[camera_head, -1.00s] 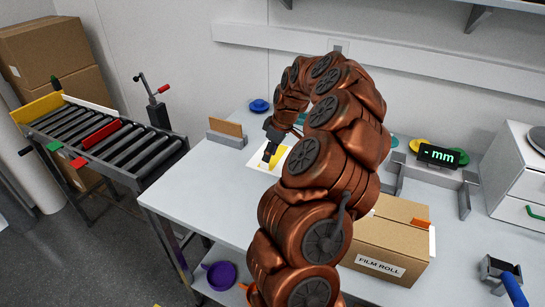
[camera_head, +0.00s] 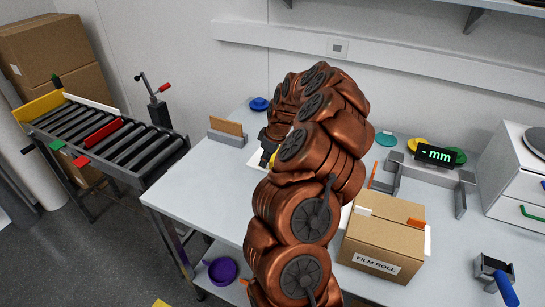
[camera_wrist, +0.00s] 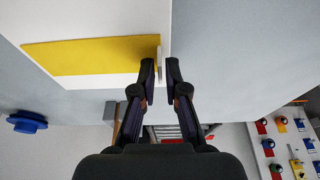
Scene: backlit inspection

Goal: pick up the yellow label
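The yellow label (camera_wrist: 90,56) lies on a white sheet (camera_wrist: 110,20) in the wrist view, its right end beside my left fingertip. In the head view, only a sliver of yellow shows beside my arm, and part of the white sheet (camera_head: 256,162) is visible. In the head view, my arm hides most of the gripper.
A brown panel in a grey holder (camera_head: 227,128) and a blue knobbed disc (camera_head: 259,104) stand behind the sheet. A FILM ROLL box (camera_head: 382,240) and a grey gauge frame (camera_head: 440,168) are to the right. The table's front left is clear.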

